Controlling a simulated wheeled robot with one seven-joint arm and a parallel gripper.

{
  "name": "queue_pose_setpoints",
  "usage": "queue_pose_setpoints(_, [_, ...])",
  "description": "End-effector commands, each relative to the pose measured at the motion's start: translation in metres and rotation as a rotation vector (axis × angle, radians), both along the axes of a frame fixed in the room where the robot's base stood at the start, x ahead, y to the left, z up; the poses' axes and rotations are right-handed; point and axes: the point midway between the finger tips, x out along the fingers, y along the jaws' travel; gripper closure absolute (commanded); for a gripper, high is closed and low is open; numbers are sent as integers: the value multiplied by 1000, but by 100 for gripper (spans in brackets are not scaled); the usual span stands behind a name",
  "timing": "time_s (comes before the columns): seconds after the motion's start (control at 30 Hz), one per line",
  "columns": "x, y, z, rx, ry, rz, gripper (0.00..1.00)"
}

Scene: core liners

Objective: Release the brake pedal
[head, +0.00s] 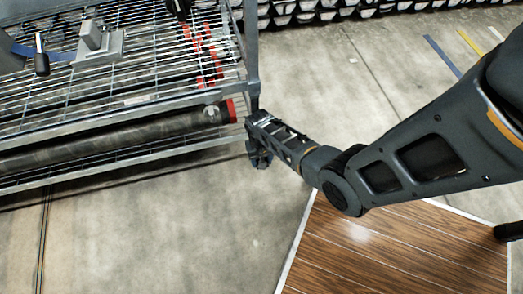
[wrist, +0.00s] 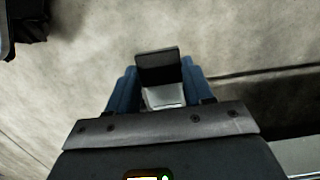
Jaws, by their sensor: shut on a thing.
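In the wrist view, a small dark rectangular plate (wrist: 157,67), which looks like the brake pedal, stands between the two blue fingers of my gripper (wrist: 158,84). A pale grey piece shows just below it. The fingers are shut on the plate, one on each side. In the head view my gripper (head: 259,157) is low at the right front corner of the wire-shelf cart (head: 140,118), beside its corner post. The pedal cannot be made out in the head view, where my gripper and the cart's corner cover that spot.
A dark tube (head: 125,138) with a red end lies on the cart's lower shelf. A grey metal fixture (head: 98,45) and a dark-handled tool (head: 41,60) are on top. Stacked items line the back wall. A wood-look panel (head: 390,250) is below my arm.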

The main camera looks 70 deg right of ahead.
Motion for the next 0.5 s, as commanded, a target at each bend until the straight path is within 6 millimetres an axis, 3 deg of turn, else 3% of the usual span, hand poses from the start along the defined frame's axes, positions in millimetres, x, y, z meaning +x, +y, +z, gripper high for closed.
queue_pose_setpoints(0.23, [0, 1, 0, 3, 2, 1, 100])
queue_pose_setpoints(0.27, [0, 1, 0, 3, 1, 1, 46])
queue_pose_setpoints(0.5, [0, 0, 0, 2, 1, 0, 23])
